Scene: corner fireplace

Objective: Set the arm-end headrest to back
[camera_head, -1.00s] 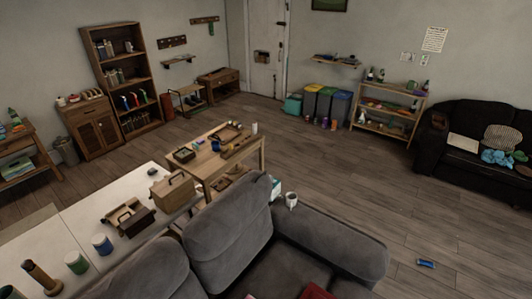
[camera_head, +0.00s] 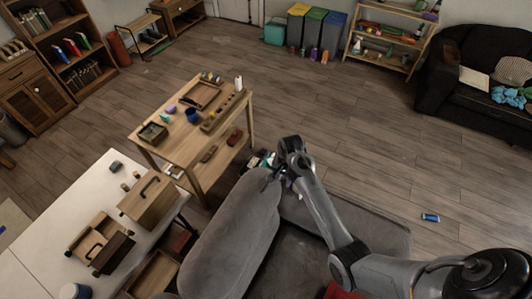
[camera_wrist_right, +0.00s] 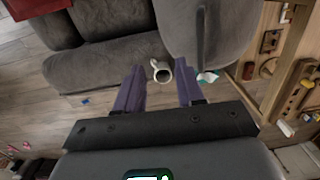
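The grey sofa (camera_head: 345,222) is in the lower middle of the head view. Its arm-end back cushion with the headrest (camera_head: 236,222) stands upright and leans toward the wooden table; the other end of the sofa is cut off. In the right wrist view, this cushion (camera_wrist_right: 215,35) is at the upper right, beyond the fingers. My right gripper (camera_head: 272,176) is over the top corner of the cushion, by the sofa arm. In the wrist view its two purple fingers (camera_wrist_right: 160,88) are apart with nothing gripped; contact with the cushion cannot be told. My left gripper is not in view.
A white mug (camera_wrist_right: 161,71) shows between the fingers in the wrist view, by the sofa arm. A wooden table (camera_head: 181,136) with small items stands behind the cushion. A white table (camera_head: 120,208) holds wooden boxes. The floor at the right is mostly clear, with a blue can (camera_head: 431,217).

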